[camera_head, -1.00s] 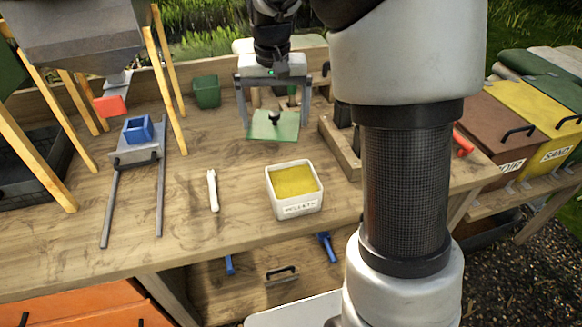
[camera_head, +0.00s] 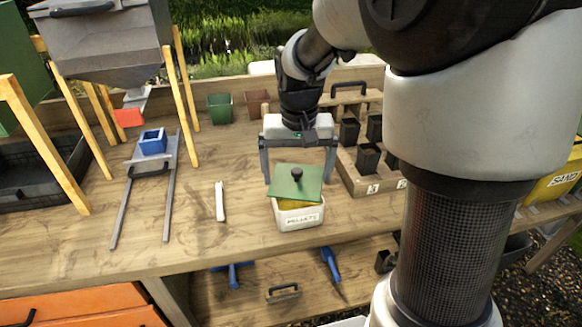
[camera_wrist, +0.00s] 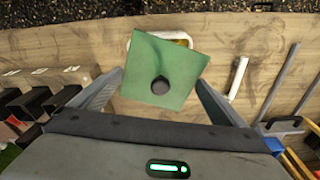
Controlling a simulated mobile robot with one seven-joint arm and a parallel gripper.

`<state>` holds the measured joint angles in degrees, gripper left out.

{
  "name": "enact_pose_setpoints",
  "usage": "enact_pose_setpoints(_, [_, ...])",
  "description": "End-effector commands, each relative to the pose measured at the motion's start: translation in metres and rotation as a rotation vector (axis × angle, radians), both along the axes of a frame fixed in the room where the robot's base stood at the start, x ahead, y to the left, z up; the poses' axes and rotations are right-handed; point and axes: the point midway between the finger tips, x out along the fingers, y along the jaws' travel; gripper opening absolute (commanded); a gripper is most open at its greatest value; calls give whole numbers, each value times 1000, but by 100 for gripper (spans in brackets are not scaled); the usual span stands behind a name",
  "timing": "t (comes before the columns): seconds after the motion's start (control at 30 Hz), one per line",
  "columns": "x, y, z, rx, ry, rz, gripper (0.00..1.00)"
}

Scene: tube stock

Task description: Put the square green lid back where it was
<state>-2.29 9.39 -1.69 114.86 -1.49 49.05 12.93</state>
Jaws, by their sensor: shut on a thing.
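The square green lid (camera_head: 294,184) with a dark knob is held between the two wide-set fingers of my gripper (camera_head: 298,178). In the wrist view the lid (camera_wrist: 165,68) sits between the fingers, turned a little against the white tub (camera_wrist: 134,40). The white tub labelled PELLETS (camera_head: 300,219) stands on the bench with yellow contents. The lid covers most of the tub's opening in the head view. A yellow strip shows below its near edge. It looks slightly above the rim, but I cannot tell whether they touch.
A white stick (camera_head: 220,201) lies left of the tub. A wooden rack with black pots (camera_head: 366,158) stands close on the right. A metal slide with a blue box (camera_head: 153,141) is at the left. The bench between stick and tub is clear.

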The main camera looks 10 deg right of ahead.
Motion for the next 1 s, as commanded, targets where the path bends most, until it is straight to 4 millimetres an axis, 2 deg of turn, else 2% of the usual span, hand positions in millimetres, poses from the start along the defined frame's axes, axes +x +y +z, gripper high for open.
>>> enact_pose_setpoints(0.1, [0,0,-10,0,-2,0,73])
enact_pose_setpoints(0.87, [1,0,-22,0,-2,0,73])
enact_pose_setpoints(0.9, [0,0,-22,0,-2,0,100])
enact_pose_setpoints(1.0, [0,0,-22,0,-2,0,100])
